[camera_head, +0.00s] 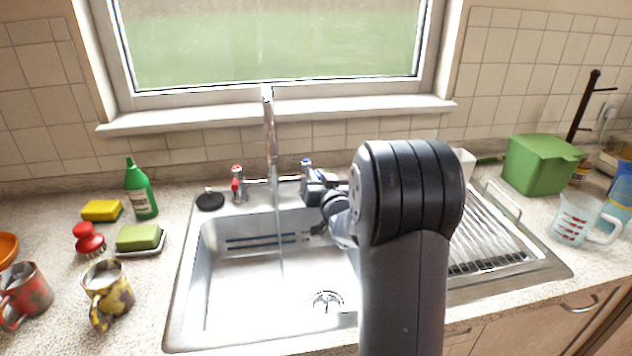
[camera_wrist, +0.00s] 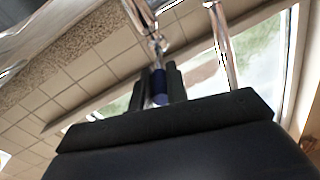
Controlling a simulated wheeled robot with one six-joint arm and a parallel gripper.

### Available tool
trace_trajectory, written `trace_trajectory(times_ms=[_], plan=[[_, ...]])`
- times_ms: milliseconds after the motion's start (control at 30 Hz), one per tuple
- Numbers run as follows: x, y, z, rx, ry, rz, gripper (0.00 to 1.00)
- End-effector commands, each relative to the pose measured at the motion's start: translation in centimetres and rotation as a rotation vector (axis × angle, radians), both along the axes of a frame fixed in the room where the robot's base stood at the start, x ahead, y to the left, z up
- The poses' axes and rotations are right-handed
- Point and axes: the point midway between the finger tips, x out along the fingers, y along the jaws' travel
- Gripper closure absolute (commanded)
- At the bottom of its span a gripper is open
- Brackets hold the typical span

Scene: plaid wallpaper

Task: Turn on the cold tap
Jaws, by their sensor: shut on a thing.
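The cold tap (camera_head: 306,162), with a blue cap, stands on the sink's back rim, right of the tall chrome spout (camera_head: 270,140). My gripper (camera_head: 316,184) reaches it from the right and front. In the wrist view, my gripper's two dark fingers (camera_wrist: 158,90) are shut on either side of the blue tap handle (camera_wrist: 161,88). Chrome parts of the tap show just beyond the fingertips. A thin clear streak, looking like water, runs down from the spout into the basin. My arm and gripper hide part of the tap body in the head view.
The red-marked hot tap (camera_head: 236,180) stands left of the spout, near a black plug (camera_head: 210,200). The sink basin (camera_head: 240,285) is empty. A green bottle (camera_head: 141,190), sponges and mugs stand left. A drainboard (camera_head: 490,235), green box (camera_head: 540,163) and measuring jug (camera_head: 577,217) are right.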

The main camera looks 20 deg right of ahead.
Motion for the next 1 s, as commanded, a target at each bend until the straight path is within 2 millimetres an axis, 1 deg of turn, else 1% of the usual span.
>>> trace_trajectory(times_ms=[100,533,967,1000], plan=[[0.1,-0.6,0.4,-0.005,-0.008,0.042,1.0],[0.2,-2.0,0.7,-0.005,-0.006,0.213,1.0],[0.2,-2.1,0.5,-0.003,-0.005,0.238,1.0],[0.2,-2.1,0.5,-0.003,-0.005,0.238,0.82]])
